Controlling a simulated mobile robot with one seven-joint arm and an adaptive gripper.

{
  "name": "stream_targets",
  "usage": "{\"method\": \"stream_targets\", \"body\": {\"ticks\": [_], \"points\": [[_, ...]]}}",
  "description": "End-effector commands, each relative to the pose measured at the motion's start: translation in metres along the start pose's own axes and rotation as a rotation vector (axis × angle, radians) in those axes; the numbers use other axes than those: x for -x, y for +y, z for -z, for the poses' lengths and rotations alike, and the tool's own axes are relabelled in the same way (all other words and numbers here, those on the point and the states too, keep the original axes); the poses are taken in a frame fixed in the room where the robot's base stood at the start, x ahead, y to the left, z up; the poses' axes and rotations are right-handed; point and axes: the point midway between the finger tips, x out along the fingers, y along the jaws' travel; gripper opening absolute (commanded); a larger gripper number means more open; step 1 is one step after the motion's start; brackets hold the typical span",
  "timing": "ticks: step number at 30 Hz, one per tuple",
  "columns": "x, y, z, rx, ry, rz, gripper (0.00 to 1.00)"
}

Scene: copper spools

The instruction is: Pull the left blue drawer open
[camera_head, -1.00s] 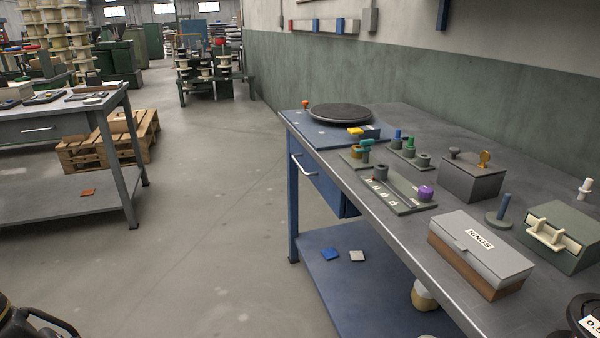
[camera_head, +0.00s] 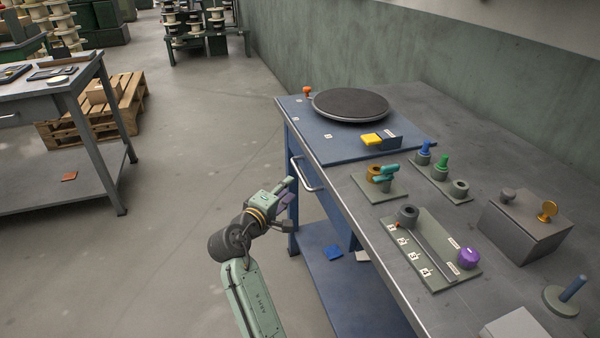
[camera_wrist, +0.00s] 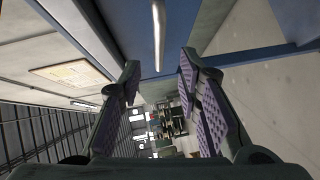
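The blue drawer (camera_head: 328,200) is under the near left end of the workbench and looks shut. Its pale bar handle (camera_head: 308,178) runs along its front. My gripper (camera_head: 286,190) is just left of the handle, at about its height. In the wrist view, my gripper (camera_wrist: 160,62) is open, with its purple-padded fingers apart. The handle (camera_wrist: 158,35) lies ahead in line with the gap between the fingers, against the blue drawer front (camera_wrist: 190,28). I cannot tell whether either finger touches it.
The workbench (camera_head: 440,110) carries a dark turntable (camera_head: 350,104), small peg fixtures and a grey box (camera_head: 525,225). A lower blue shelf (camera_head: 335,285) sits below the drawer. Another table (camera_head: 50,95) and a wooden pallet (camera_head: 90,115) stand left, with open floor between.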

Motion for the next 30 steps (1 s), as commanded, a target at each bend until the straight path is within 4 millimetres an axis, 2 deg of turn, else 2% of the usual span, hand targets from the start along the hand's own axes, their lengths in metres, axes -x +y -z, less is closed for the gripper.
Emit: {"method": "stream_targets", "body": {"ticks": [9,15,20,27,30], "points": [[-0.06,0.004,0.001,-0.002,0.001,-0.002,0.31],[-0.086,0.002,0.002,-0.003,0.004,-0.001,0.31],[-0.094,0.002,0.002,-0.004,0.005,-0.001,0.31],[-0.094,0.001,0.002,-0.005,0.006,-0.001,0.31],[-0.094,0.001,0.002,-0.005,0.006,-0.001,0.25]]}}
